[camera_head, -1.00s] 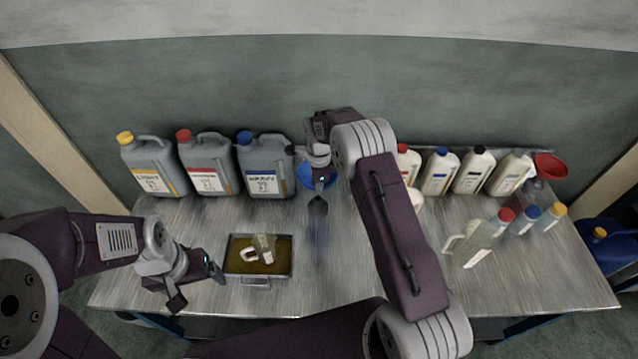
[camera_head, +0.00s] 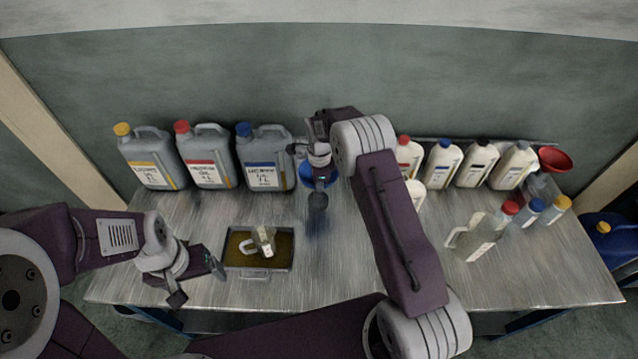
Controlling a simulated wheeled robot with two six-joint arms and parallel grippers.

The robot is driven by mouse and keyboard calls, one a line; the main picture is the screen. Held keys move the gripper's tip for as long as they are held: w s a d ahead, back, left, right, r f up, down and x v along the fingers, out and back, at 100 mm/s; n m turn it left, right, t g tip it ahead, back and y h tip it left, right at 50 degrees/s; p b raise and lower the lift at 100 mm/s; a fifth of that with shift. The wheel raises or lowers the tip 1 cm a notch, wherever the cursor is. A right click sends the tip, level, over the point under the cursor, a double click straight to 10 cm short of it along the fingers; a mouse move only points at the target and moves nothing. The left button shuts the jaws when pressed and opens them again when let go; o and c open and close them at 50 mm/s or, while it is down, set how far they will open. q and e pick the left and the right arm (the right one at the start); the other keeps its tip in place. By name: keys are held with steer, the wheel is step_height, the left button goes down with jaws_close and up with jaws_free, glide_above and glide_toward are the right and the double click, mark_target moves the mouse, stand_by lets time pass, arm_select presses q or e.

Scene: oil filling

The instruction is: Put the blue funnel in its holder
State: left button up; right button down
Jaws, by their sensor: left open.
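The blue funnel (camera_head: 305,179) is at the back middle of the table, right of the blue-capped grey jug. It is largely hidden behind my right gripper (camera_head: 317,198), whose fingers overlap it from above. I cannot tell whether the fingers are closed on it. A blue reflection shows on the metal below. No empty holder can be made out around the funnel; its lower part is hidden. My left gripper (camera_head: 197,283) is open and empty at the front left, beside the tray.
Grey jugs (camera_head: 207,160) stand at the back left, white bottles (camera_head: 441,168) at the back right. A red funnel (camera_head: 555,160) is at the far right. A clear pitcher (camera_head: 478,238) and small bottles stand right. A tray (camera_head: 258,273) holds a small container. The front middle table is clear.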

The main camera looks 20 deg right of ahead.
steer(key=shift+f, duration=0.2)
steer(key=shift+f+b, duration=0.5)
steer(key=shift+f, duration=0.2)
steer(key=shift+f+b, duration=0.55)
steer(key=shift+f, duration=0.3)
steer(key=c, duration=1.6)
jaws_free()
